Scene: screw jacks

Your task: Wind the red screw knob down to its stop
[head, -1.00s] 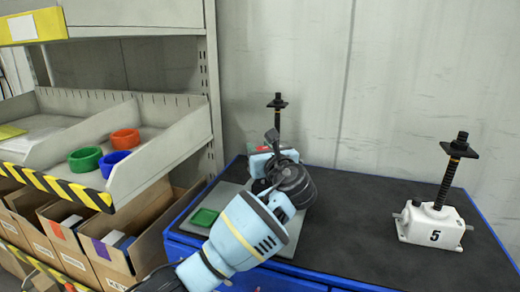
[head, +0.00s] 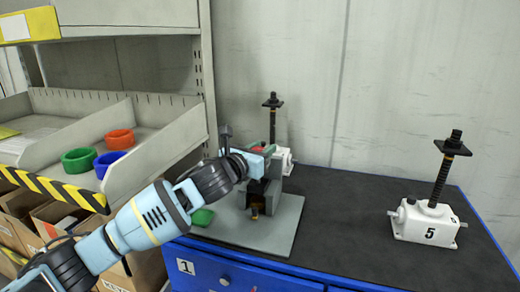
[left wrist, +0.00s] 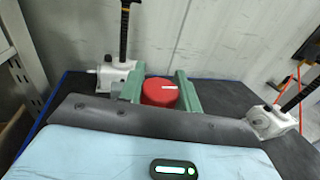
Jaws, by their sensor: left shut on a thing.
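The red screw knob (left wrist: 158,92), with a white mark on its top, sits between two green fingers of my left gripper (left wrist: 161,96) in the left wrist view. The fingers are shut on its sides. In the head view my left gripper (head: 262,153) reaches in from the left over the top of a grey stand (head: 262,192) and hides most of the knob. A brass-coloured screw end (head: 255,208) shows low at the stand's front. The stand is on a grey base plate (head: 270,238). My right gripper is not in view.
A white jack marked 5 (head: 428,222) stands at the right, and another jack (head: 273,103) stands behind the stand. The black tabletop (head: 345,215) between is clear. A shelf with bins (head: 160,140) is close at the left. A green pad (head: 202,217) lies on the plate.

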